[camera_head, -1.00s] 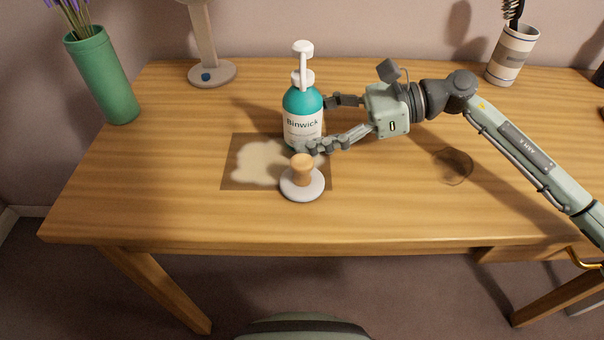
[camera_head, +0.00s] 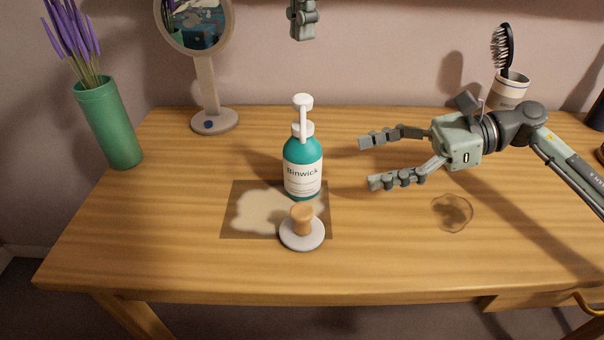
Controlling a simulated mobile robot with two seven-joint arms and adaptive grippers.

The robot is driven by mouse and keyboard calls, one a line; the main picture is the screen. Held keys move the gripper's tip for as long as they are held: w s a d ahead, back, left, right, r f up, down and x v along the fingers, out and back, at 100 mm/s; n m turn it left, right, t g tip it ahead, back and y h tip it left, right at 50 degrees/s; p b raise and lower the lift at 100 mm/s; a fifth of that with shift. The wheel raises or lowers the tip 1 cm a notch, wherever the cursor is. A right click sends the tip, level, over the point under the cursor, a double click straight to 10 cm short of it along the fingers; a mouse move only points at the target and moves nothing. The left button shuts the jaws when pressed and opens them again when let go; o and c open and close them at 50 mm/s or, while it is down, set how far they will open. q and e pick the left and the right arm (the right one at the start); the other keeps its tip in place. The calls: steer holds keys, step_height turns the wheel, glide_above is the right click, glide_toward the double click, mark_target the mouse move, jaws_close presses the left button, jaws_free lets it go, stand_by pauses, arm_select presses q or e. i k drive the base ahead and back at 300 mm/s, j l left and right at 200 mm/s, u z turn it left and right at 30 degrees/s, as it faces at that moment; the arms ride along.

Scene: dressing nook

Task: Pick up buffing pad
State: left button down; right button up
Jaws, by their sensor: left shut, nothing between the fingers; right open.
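The buffing pad (camera_head: 302,237), a round pale disc with an upright wooden knob, rests on the table towards the front, partly over the lower right edge of a brown rectangle with a cream patch (camera_head: 262,212). A teal pump bottle (camera_head: 303,172) labelled Binwick stands just behind it. My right gripper (camera_head: 366,163) is open and empty, to the right of the bottle and clear of it, with its fingers pointing left. My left gripper (camera_head: 303,34) shows only in part at the top edge, shut and empty, hanging above the bottle, well away from the pad.
A green vase (camera_head: 108,125) with purple flowers stands at the left, with a round mirror (camera_head: 207,85) behind. A cup (camera_head: 508,90) holding a hairbrush (camera_head: 502,48) is at the back right. A dark ring stain (camera_head: 452,212) marks the wooden table (camera_head: 160,260). The left front is clear.

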mark_target(302, 230)
steer(key=k, duration=1.5)
